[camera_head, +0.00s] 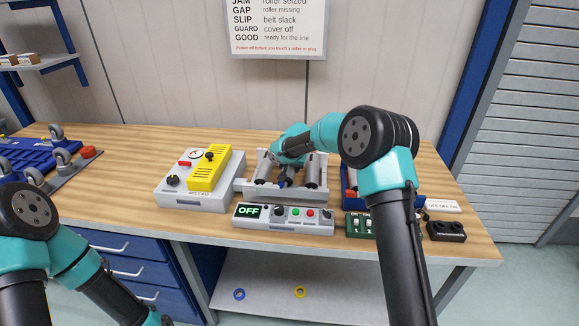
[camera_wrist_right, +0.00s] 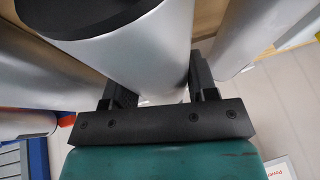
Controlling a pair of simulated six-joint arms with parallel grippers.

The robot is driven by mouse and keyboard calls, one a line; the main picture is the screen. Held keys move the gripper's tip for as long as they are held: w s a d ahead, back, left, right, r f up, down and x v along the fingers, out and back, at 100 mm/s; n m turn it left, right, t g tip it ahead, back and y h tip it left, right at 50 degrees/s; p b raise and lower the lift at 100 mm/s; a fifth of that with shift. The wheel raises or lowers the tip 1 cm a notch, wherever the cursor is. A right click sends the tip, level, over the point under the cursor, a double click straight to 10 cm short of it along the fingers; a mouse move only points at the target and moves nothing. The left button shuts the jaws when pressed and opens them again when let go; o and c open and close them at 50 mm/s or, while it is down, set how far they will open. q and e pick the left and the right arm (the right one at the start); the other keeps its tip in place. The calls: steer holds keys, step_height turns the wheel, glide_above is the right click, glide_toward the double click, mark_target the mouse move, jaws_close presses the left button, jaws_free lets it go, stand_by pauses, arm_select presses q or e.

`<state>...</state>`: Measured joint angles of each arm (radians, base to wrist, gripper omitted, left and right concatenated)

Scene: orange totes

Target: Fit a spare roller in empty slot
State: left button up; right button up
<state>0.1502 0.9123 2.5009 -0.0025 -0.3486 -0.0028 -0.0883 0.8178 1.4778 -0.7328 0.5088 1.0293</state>
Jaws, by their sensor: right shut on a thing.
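The grey roller frame (camera_head: 290,195) stands on the bench with a silver roller at its left (camera_head: 263,169) and another at its right (camera_head: 313,172). My right gripper (camera_head: 284,176) is over the middle of the frame, between these two. In the right wrist view, my right gripper (camera_wrist_right: 158,92) is shut on a silver roller (camera_wrist_right: 145,55) with a dark end. Further silver cylinders show on both sides of it. My wrist hides much of the frame's middle in the head view, so I cannot tell whether the held roller touches its seats. My left gripper is out of view.
A control box (camera_head: 284,217) reading OFF stands in front of the frame. A grey unit with a yellow cover (camera_head: 208,168) is to its left. A blue bin (camera_head: 349,191), partly behind my right arm, is to its right. A green block (camera_head: 358,225) and black block (camera_head: 446,231) sit near the front edge.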

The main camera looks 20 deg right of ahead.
steer(key=shift+s+f, duration=0.2)
steer(key=shift+f, duration=0.5)
steer(key=shift+s+f, duration=0.15)
steer(key=shift+f, duration=0.55)
steer(key=o, duration=1.3)
steer(key=shift+f, duration=0.1)
steer(key=v, duration=0.6)
steer(key=w+v, duration=0.1)
steer(key=v, duration=1.2)
steer(key=shift+w+r, duration=0.1)
steer(key=shift+r, duration=0.6)
